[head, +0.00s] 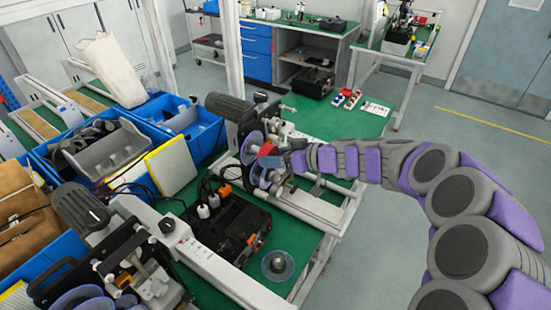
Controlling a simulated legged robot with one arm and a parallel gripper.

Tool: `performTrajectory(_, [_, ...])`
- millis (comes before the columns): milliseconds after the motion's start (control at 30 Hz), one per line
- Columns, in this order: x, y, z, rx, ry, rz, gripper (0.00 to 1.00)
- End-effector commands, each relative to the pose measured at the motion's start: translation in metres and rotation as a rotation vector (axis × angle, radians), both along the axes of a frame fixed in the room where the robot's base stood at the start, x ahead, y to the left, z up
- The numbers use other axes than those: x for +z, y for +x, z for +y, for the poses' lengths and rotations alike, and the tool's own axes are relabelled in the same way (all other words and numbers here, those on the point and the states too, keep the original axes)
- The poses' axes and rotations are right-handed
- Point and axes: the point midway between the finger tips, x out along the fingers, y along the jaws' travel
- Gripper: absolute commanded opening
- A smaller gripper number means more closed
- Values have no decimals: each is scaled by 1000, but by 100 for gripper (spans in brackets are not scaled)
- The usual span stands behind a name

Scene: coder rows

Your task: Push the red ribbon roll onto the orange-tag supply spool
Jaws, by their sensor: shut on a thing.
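My arm reaches in from the right, and my gripper (283,160) is at the coder machine (240,115) in the middle of the view. My gripper is shut on the red ribbon roll (266,150), of which only a small red patch shows at the fingertips. Bluish-purple spool discs (252,145) on the machine's side are right beside the roll. I cannot tell whether the roll touches a spool or sits around its hub. The orange tag is too small to make out for certain.
A second coder (95,235) stands at the front left. A black case with bottles (225,225) and a grey disc (278,265) are on the green bench. Blue bins (150,180) crowd the left. Floor (460,150) is open at the right.

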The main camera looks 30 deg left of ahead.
Motion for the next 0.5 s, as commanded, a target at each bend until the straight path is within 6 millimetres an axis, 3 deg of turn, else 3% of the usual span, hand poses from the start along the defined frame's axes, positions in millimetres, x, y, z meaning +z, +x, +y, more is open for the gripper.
performTrajectory(500, [0, 1, 7, -1, 0, -1, 30])
